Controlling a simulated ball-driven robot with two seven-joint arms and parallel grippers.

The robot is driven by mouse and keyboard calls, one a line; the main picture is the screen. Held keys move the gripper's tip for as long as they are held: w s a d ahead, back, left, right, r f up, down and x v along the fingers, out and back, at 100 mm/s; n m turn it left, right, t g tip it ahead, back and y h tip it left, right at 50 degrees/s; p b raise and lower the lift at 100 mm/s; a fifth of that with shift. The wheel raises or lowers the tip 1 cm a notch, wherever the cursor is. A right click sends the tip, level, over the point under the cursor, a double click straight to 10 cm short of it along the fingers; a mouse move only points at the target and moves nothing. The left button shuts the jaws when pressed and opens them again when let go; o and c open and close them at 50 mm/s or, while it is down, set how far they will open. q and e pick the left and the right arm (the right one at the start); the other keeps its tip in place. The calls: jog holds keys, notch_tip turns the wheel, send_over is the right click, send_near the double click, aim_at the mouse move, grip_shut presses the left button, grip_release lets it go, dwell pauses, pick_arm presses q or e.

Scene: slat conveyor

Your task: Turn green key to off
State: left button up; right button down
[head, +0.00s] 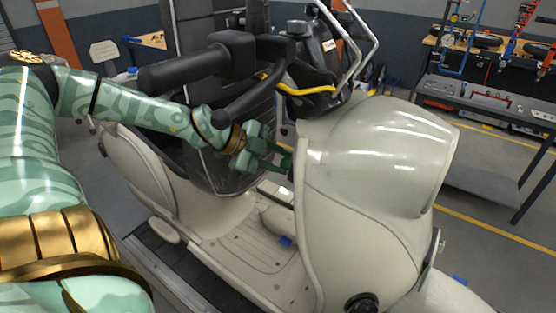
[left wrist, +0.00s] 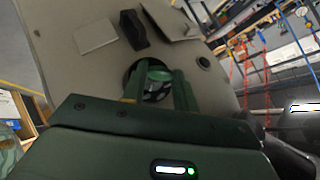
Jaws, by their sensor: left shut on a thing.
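The green key (head: 287,163) sits at the inner side of the scooter's cream front shield (head: 330,190), mostly hidden by my fingers in the head view. My left gripper (head: 279,157) reaches it from the left and is shut on it. In the left wrist view my left gripper (left wrist: 157,88) has its two green fingers either side of the key (left wrist: 155,75), in front of a dark round lock opening in the panel. The key's exact angle cannot be told. My right gripper is in neither view.
The black handlebar grip (head: 185,68) and a brake lever (head: 245,100) lie just above my left forearm. A yellow cable (head: 300,90) hangs by the handlebar. In the left wrist view a black block (left wrist: 134,29) stands out from the panel beyond the fingers. The footboard (head: 250,250) below is mostly clear.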

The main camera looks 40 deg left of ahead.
pick_arm(q)
jog(key=shift+w+r+n+g, duration=0.1)
jog(key=shift+n+g, duration=0.5)
jog(key=shift+g, duration=0.4)
jog(key=shift+w+g+b, duration=0.1)
jog(key=shift+g+b, duration=0.25)
jog(key=shift+g, duration=0.15)
jog(key=shift+r+n+g, duration=0.1)
jog(key=shift+n+g, duration=0.5)
jog(key=shift+w+n+g+b, duration=0.25)
jog(key=shift+n+g, duration=0.25)
jog(key=shift+g, duration=0.6)
jog(key=o, duration=0.9)
jog(key=shift+d, duration=0.1)
